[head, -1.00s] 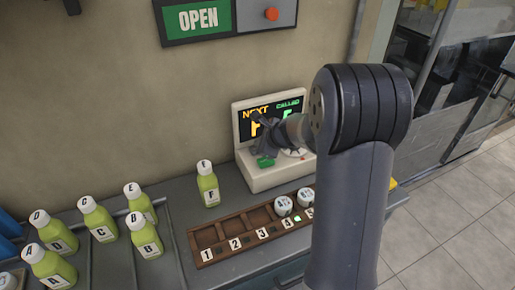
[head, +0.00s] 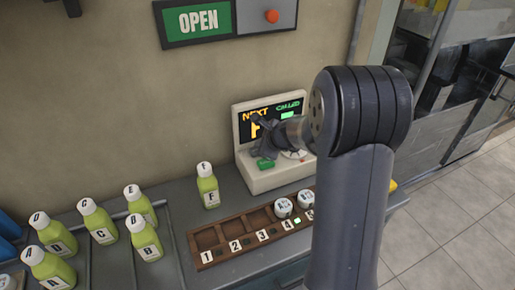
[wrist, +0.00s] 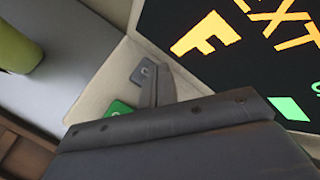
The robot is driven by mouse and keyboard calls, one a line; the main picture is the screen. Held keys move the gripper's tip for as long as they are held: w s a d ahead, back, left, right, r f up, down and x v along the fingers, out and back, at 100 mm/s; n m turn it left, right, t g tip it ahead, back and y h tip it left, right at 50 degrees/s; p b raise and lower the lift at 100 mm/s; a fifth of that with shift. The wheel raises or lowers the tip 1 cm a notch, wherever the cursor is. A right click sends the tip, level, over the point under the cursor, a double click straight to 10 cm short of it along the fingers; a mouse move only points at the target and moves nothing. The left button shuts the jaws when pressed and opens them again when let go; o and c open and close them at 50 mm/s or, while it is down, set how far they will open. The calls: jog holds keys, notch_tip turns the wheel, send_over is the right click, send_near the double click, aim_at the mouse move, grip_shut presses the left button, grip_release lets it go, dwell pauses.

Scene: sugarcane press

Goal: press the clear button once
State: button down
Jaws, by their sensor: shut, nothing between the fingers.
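The cream console (head: 270,180) stands against the wall with a dark screen (head: 285,112) reading NEXT in orange above an F, with CALLED in green above a green bar. The green button also shows in the head view (head: 265,163). My gripper (head: 268,148) is shut and empty, low in front of the screen. The head view hides the grey button behind the gripper.
A wooden rack (head: 222,238) with numbered slots lies in front, with white lettered pucks (head: 283,208) in its right part. A green bottle F (head: 208,187) stands left of the console. Several more lettered bottles (head: 100,222) stand further left. My arm covers the rack's right end.

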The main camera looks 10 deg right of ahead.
jog(key=shift+r+p, duration=0.35)
jog(key=shift+r, duration=0.25)
notch_tip(320, 180, up, 5)
jog(key=p, duration=0.4)
jog(key=shift+r+p, duration=0.15)
jog(key=shift+p, duration=0.2)
dwell(0.4)
